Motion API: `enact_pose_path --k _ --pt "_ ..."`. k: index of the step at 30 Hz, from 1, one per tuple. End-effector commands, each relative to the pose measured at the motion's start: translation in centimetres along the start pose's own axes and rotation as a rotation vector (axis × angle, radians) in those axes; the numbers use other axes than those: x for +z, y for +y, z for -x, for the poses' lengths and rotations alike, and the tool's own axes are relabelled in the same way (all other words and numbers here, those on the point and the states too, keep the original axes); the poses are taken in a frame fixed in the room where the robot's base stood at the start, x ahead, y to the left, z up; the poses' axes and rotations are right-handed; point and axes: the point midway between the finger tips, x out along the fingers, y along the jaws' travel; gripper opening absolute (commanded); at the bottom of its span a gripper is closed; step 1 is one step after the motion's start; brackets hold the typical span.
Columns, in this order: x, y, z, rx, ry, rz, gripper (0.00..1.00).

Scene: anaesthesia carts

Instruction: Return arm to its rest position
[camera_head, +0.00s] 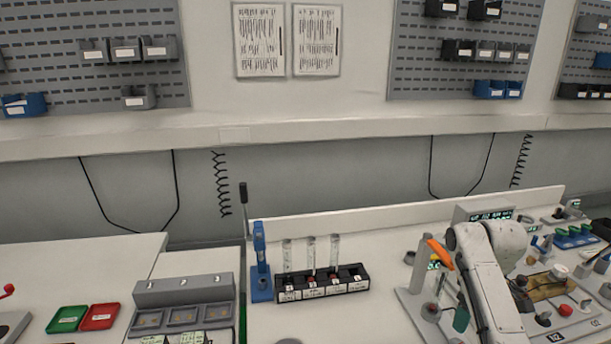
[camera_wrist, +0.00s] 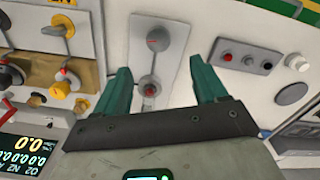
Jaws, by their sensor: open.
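My arm (camera_head: 487,275) is at the right side of the head view, over the worktop with equipment. My gripper (camera_wrist: 165,88) shows in the wrist view with two dark green fingers spread apart and nothing between them. One green fingertip (camera_head: 461,319) shows in the head view; the rest of the gripper is hidden by my arm. Beyond the fingers in the wrist view is a light grey panel with a red-grey knob (camera_wrist: 157,40) and a round fitting (camera_wrist: 149,87). Both appear apart from the fingers.
A black rack (camera_head: 322,285) with clear tubes and a blue stand (camera_head: 261,262) are left of my arm. Red (camera_head: 100,317) and green (camera_head: 68,319) trays lie far left. Worktop between rack and arm looks clear.

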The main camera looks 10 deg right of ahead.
Motion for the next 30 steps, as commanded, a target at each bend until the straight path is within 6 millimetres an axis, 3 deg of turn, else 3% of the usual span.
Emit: enact_pose_path --k 8,15,21,30 --pt "-0.2 -9.0 -5.9 0.012 0.112 -0.058 0.71" --pt "3.2 -17.1 -8.9 0.029 0.229 -0.166 0.71" --pt "8.0 -22.3 -9.0 0.047 0.315 -0.264 0.71" --pt "14.2 -26.0 -6.8 0.076 0.405 -0.364 0.71"
